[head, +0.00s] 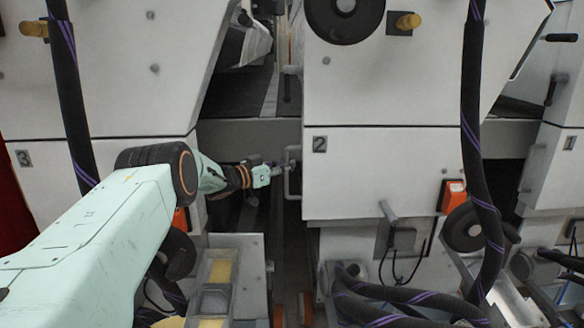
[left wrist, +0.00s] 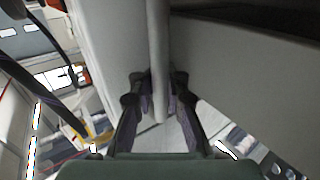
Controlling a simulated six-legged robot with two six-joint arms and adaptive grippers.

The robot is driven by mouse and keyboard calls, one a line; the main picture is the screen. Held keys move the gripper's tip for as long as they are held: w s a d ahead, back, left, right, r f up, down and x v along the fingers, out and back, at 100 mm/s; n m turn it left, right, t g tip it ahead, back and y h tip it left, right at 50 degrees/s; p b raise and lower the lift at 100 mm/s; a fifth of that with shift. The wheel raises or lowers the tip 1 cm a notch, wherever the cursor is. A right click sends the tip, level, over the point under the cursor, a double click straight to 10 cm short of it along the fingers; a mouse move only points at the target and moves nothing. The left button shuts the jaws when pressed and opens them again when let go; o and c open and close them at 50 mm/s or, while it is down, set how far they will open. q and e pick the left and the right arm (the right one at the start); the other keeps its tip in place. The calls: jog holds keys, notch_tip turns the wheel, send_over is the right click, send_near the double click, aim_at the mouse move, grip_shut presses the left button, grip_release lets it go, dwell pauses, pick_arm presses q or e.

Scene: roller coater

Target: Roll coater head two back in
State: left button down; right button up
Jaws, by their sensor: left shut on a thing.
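Coater head two (head: 400,170) is the large white housing with the "2" plate (head: 319,144) in the middle of the head view. A pale bar handle (head: 292,185) stands out at its left side edge. My left gripper (head: 285,170) reaches from the left and is shut on this handle. In the left wrist view the handle (left wrist: 157,50) runs down between the two dark fingers of my left gripper (left wrist: 159,100). A pale side wall of head two (left wrist: 110,40) lies beside it. My right gripper is not in view.
Head three (head: 80,180) stands at the left and head one (head: 555,170) at the right. A dark gap (head: 255,215) separates heads three and two. Dark hoses (head: 475,120) hang before head two. A tray with yellow parts (head: 218,275) sits low in front.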

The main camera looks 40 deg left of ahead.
pick_arm(q)
jog(key=shift+s+a+f, duration=0.1)
jog(key=shift+a, duration=0.3)
jog(key=c, duration=1.5)
grip_release()
jog(key=shift+s+a, duration=0.1)
jog(key=shift+s, duration=0.05)
jog(key=shift+o, duration=0.8)
jog(key=shift+d, duration=0.2)
jog(key=shift+w, duration=0.2)
